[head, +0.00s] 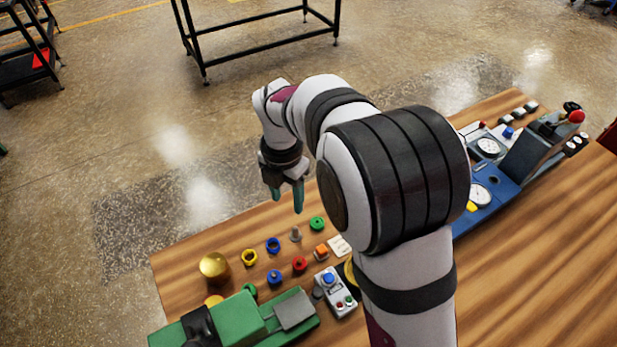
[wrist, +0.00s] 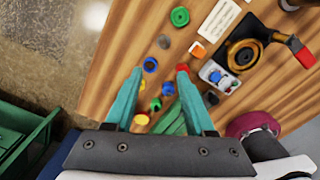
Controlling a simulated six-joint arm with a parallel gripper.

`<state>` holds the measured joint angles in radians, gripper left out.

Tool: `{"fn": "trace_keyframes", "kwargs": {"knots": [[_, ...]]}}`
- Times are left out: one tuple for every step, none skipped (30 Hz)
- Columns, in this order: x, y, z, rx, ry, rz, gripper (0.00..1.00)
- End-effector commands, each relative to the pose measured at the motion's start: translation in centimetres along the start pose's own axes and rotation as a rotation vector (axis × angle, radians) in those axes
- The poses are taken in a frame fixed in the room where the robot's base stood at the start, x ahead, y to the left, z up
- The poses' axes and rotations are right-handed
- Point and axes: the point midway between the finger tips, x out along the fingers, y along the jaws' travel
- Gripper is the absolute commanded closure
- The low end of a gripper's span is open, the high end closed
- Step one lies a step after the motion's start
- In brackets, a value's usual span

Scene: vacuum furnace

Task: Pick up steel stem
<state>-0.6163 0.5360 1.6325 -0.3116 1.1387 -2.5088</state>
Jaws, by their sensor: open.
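The steel stem (head: 296,234) is a small grey upright piece on the wooden table, between a blue ring (head: 273,245) and a green ring (head: 317,223). In the wrist view the stem (wrist: 164,41) shows beyond my fingertips, near the table edge. My gripper (head: 287,201) has teal fingers that are open and empty, above the table's far edge and apart from the stem. In the wrist view my gripper (wrist: 159,69) has the blue ring (wrist: 150,64) in line with its left fingertip.
A yellow ring (head: 250,257), a red ring (head: 300,264) and an orange block (head: 321,251) lie close around the stem. A brass knob (head: 214,265) stands left. A grey button box (head: 336,290) and green machine (head: 240,322) are nearer. A blue gauge panel (head: 490,190) is right.

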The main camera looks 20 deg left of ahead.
Motion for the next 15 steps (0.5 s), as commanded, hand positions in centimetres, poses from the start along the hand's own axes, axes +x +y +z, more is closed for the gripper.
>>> {"fn": "trace_keyframes", "kwargs": {"knots": [[1.4, -0.2, -0.1, 0.002, 0.005, -0.005, 0.45], [2.4, -0.2, -0.1, 0.002, 0.006, -0.006, 0.45], [3.6, -0.2, -0.1, 0.004, 0.005, -0.005, 0.45], [4.5, -0.2, -0.1, 0.004, 0.005, -0.005, 0.45], [5.3, -0.2, -0.1, 0.004, 0.005, -0.005, 0.45], [6.3, -0.3, 0.0, 0.005, 0.005, -0.005, 0.45], [6.9, -0.2, 0.0, 0.006, 0.004, -0.004, 0.45], [7.5, -0.2, 0.0, 0.006, 0.004, -0.003, 0.45], [8.0, -0.2, 0.0, 0.007, 0.004, -0.002, 0.45], [8.4, -0.2, 0.0, 0.007, 0.003, -0.002, 0.45], [8.7, -0.2, 0.1, 0.007, 0.003, -0.002, 0.45], [9.2, -0.3, 0.1, 0.008, 0.003, -0.002, 0.45], [9.7, -0.4, 0.3, 0.008, 0.003, -0.003, 0.45], [10.3, -0.5, 0.4, 0.01, 0.004, -0.004, 0.45], [11.1, -0.7, 0.7, 0.011, 0.004, -0.003, 0.45]]}}
